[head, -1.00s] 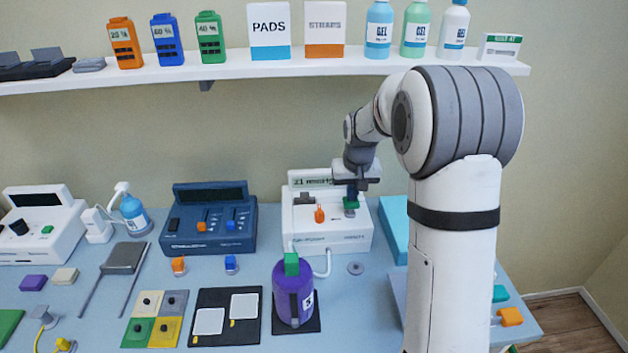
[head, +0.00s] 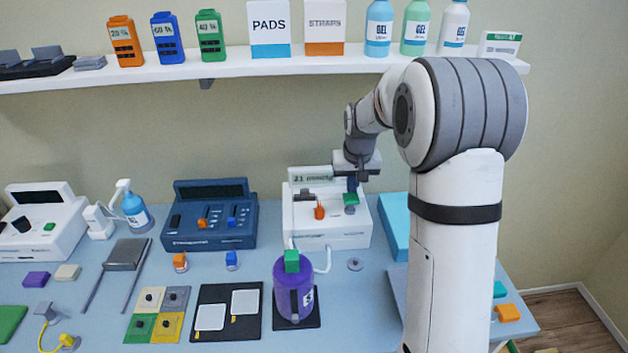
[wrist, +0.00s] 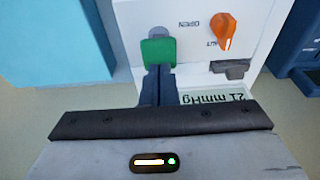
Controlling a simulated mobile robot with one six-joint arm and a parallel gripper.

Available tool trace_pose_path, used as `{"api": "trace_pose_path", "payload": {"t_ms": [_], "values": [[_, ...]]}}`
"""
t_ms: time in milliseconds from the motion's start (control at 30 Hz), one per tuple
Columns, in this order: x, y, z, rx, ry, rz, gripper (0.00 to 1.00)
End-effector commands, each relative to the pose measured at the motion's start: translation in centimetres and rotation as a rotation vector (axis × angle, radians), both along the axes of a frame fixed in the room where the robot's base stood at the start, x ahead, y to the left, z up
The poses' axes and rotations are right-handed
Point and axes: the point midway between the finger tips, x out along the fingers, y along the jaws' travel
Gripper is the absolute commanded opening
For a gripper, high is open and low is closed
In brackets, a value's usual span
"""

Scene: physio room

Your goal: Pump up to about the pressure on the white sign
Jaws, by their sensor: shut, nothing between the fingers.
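The white pump unit (head: 330,228) stands at the back of the table. Its display shows 21 mmHg, read upside down in the wrist view (wrist: 213,97). A green button (head: 351,199) and an orange knob (head: 319,212) are on its top; they also show in the wrist view, the button (wrist: 158,52) and the knob (wrist: 228,30). OPEN and a partly hidden second label are by the knob. My gripper (head: 352,184) is shut and empty, its tips just above the green button; contact cannot be told. A small white sign (head: 500,45) is on the shelf; its writing is too small to read.
A hose runs from the pump to a purple cylinder (head: 294,285) with a green block on top. A dark blue console (head: 208,230) stands left of the pump, a light blue box (head: 394,225) right of it. The shelf (head: 250,67) runs above, with bottles and boxes.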

Motion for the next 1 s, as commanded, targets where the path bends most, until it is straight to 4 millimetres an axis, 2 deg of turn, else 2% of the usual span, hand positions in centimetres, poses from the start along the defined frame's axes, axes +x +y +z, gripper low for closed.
{"api": "trace_pose_path", "payload": {"t_ms": [1000], "values": [[0.0,0.0,-2.7,0.0,0.002,0.0,0.0]]}}
